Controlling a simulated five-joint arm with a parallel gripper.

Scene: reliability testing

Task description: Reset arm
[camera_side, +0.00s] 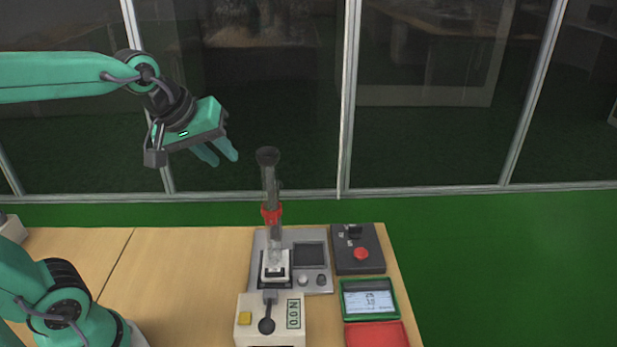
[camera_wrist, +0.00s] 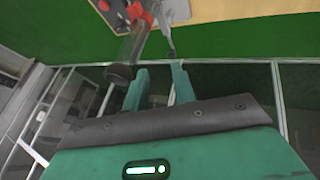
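My gripper (camera_side: 216,152) is raised above the left part of the table, clear of everything. In the wrist view its two fingers (camera_wrist: 158,84) stand apart with nothing between them. A clear tube with a dark top and a red collar (camera_side: 271,214) stands upright on a grey device (camera_side: 319,285) to the right of my gripper. The tube's dark top is a little right of my fingertips in the side view and does not touch them. The tube also shows left of the fingers in the wrist view (camera_wrist: 126,60).
A white counter box with a yellow button (camera_side: 245,319) sits in front of the device. A dark box with a red button (camera_side: 361,254), a green-edged display unit (camera_side: 369,299) and a red tray (camera_side: 376,335) line the table's right edge. The wooden table (camera_side: 165,270) is bare at left.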

